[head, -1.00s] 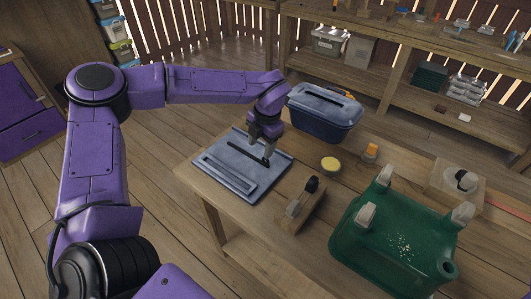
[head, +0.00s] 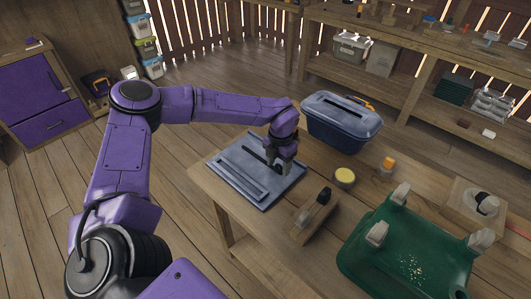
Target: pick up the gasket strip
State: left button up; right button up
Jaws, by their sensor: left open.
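The gasket strip (head: 257,153) is a thin black strip lying on a flat blue-grey panel (head: 228,186) on the wooden table. My left gripper (head: 279,170) points down at the strip's right end and is open. Its fingers hide part of that end. I cannot tell whether the fingers touch the strip. My right gripper is not in view.
A blue lidded bin (head: 341,122) stands just behind the panel. A wooden block with a black knob (head: 313,213), a yellow round tin (head: 345,178) and a green upturned container (head: 400,245) stand to the right. The table's left edge is close to the panel.

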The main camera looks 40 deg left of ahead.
pick_arm(q)
grip_shut()
